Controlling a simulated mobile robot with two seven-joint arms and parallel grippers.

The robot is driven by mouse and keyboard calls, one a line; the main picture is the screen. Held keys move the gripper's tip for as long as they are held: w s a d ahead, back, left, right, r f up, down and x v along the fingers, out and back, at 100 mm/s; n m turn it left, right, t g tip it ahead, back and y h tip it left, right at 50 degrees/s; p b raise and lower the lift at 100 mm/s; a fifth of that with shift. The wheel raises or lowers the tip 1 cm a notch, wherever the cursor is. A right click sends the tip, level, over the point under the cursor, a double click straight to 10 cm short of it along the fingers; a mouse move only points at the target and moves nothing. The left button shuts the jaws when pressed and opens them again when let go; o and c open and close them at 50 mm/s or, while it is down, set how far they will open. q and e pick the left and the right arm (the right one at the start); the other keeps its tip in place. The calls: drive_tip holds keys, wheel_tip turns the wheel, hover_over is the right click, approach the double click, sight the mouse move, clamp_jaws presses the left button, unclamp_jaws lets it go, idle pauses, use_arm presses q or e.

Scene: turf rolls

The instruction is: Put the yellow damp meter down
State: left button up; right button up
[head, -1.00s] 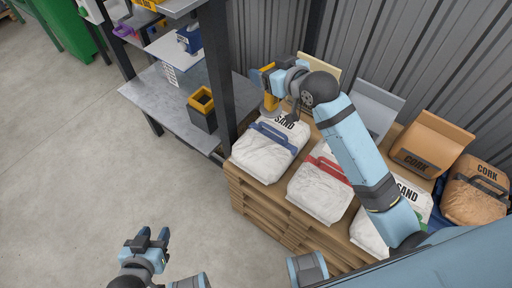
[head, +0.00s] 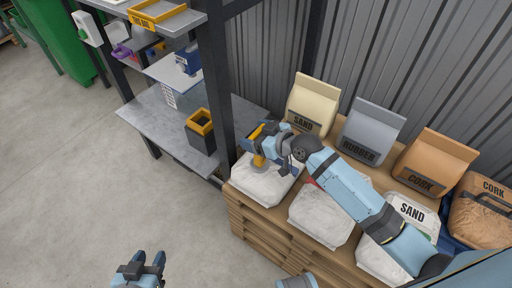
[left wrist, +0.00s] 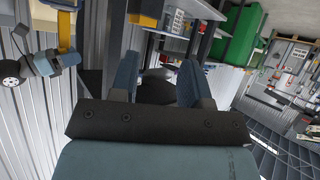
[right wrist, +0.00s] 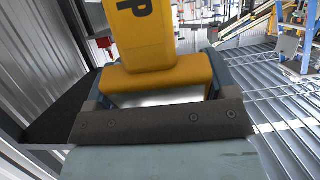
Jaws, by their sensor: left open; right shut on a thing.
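The yellow damp meter (right wrist: 150,75) is between the fingers of my right gripper (right wrist: 158,90), which is shut on it. In the head view the damp meter (head: 259,160) is over the left-most white sand bag (head: 262,184) on the pallet stack. I cannot tell whether it touches the bag. My left gripper (head: 147,260) is open and empty, low over the floor at the bottom of the head view. In the left wrist view its fingers (left wrist: 158,80) stand apart with nothing between them.
Upright sand (head: 310,102), rubber (head: 370,130) and cork (head: 432,160) bags stand behind the white bags. A steel shelf (head: 165,125) with a black and yellow bin (head: 201,132) is at the left, its dark post close to my right gripper. The floor (head: 90,200) at left is clear.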

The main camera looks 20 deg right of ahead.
wheel_tip(320, 180, down, 4)
drive_tip(key=shift+r+b, duration=0.1)
drive_tip(key=shift+b, duration=0.45)
drive_tip(key=shift+f, duration=0.55)
drive_tip(key=o, duration=1.3)
drive_tip(key=shift+o, duration=0.2)
drive_tip(key=shift+s+d+r, duration=0.15)
drive_tip(key=shift+s+r, duration=0.05)
drive_tip(key=p+v, duration=0.2)
drive_tip(key=v, duration=0.9)
use_arm(q)
drive_tip(key=shift+f, duration=0.1)
use_arm(e)
drive_tip(key=s+a+f+m+h, duration=0.2)
drive_tip(key=s+f, duration=0.1)
drive_tip(key=s, duration=0.5)
drive_tip(key=s+a+f+m+h, duration=0.1)
drive_tip(key=s+f+m+h, duration=0.1)
drive_tip(key=s, duration=0.5)
drive_tip(key=shift+s+a+f+m+h, duration=0.3)
drive_tip(key=shift+s+a+f+h, duration=0.15)
drive_tip(key=shift+f, duration=0.45)
